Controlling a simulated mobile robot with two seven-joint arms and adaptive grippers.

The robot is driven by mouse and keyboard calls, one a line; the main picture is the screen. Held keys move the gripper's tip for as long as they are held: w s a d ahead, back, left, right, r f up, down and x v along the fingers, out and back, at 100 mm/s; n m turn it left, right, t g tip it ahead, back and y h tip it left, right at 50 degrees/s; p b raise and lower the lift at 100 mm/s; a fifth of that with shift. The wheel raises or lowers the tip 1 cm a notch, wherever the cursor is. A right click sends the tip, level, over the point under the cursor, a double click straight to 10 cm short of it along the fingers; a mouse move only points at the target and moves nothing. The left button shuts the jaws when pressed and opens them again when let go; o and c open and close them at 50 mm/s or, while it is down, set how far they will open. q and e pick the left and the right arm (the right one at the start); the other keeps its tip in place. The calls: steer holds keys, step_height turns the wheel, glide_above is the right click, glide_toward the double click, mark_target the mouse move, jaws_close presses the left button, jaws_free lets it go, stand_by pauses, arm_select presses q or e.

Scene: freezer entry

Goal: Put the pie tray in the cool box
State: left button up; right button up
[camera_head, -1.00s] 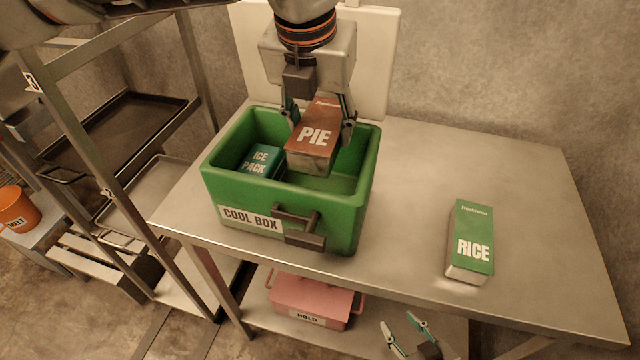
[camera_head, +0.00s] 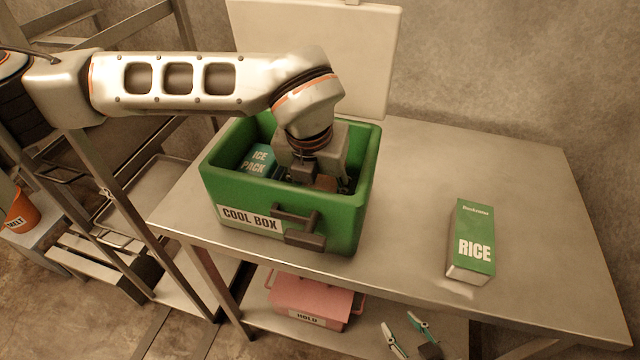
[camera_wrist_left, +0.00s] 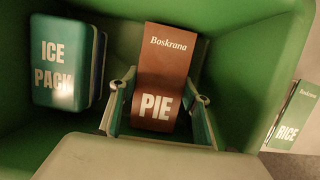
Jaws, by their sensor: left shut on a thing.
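The pie tray is a brown box marked PIE (camera_wrist_left: 161,80) in the left wrist view. It is low inside the green cool box (camera_head: 290,222), to the right of the ice pack. In the head view only a small brown patch of the tray (camera_head: 326,183) shows; my left arm hides the rest. My left gripper (camera_head: 318,184) is down inside the cool box, its fingers on both sides of the tray (camera_wrist_left: 160,104), shut on it. I cannot tell whether the tray touches the box floor. My right gripper (camera_head: 402,322) is open and empty below the table's front edge.
The ice pack (camera_head: 257,162) lies in the cool box's left part. The lid (camera_head: 365,50) stands open behind. A green rice box (camera_head: 472,240) lies on the table (camera_head: 530,190), right side otherwise clear. A pink box (camera_head: 310,297) sits on the lower shelf, metal racks at left.

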arm_select(q)
steer(key=o, duration=1.4)
steer(key=shift+c, duration=0.2)
steer(key=shift+r, duration=0.3)
steer(key=v, duration=1.1)
steer(key=shift+s+r, duration=0.25)
steer(key=shift+r, duration=0.05)
steer(key=shift+a, duration=0.1)
